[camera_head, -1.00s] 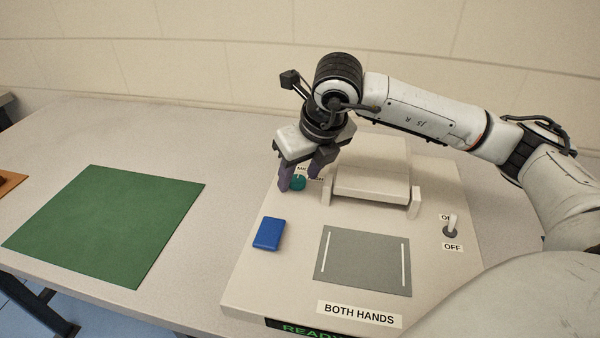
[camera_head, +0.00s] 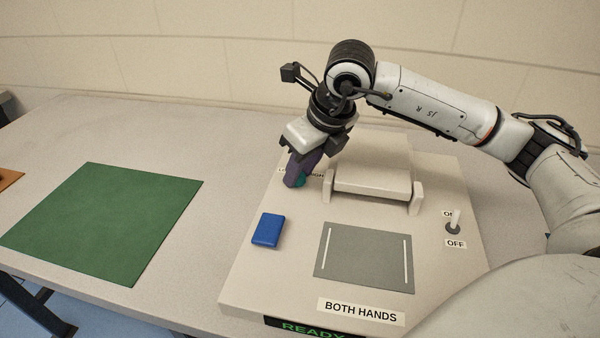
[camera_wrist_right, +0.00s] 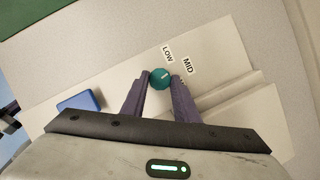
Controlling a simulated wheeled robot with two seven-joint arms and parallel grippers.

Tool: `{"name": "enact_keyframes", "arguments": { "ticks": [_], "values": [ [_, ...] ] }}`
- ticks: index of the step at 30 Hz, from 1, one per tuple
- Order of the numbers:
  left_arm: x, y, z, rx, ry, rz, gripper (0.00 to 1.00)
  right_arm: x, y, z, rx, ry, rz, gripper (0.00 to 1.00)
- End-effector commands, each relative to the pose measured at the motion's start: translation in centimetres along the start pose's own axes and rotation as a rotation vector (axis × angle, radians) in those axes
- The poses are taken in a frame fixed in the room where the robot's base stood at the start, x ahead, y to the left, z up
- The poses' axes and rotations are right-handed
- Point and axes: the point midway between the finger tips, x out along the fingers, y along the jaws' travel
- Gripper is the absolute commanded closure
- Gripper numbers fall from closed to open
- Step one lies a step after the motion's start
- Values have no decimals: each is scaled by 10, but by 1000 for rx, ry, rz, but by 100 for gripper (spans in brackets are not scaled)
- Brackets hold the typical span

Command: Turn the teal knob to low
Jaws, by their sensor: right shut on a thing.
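The teal knob (camera_wrist_right: 160,79) sits on the beige press near its back left. My right gripper (camera_wrist_right: 160,84) is shut on it, with one purple finger on each side. The knob's short white mark points up and right in the right wrist view, roughly between the LOW label (camera_wrist_right: 167,54) and the MID label (camera_wrist_right: 188,66). A further label beside the right finger is mostly hidden there. In the head view the fingers cover most of the knob (camera_head: 301,182), and part of the HIGH label shows to its right. My left gripper is not in view.
A raised beige block (camera_head: 372,182) stands close to the right of my right gripper. A blue block (camera_head: 268,230), a grey plate (camera_head: 363,258) and an ON/OFF switch (camera_head: 454,222) are on the press (camera_head: 245,288). A green mat (camera_head: 105,220) lies left.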

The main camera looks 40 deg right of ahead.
Motion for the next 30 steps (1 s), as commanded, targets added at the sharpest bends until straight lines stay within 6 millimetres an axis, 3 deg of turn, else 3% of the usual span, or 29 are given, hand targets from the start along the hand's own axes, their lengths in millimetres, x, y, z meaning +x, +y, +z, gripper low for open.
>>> {"name": "enact_keyframes", "arguments": {
  "ticks": [10,30],
  "values": [
    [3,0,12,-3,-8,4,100,0,-4,1,-294,-3,123,95],
    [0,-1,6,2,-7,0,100,0,-8,4,-732,-2,303,95]
  ]
}}
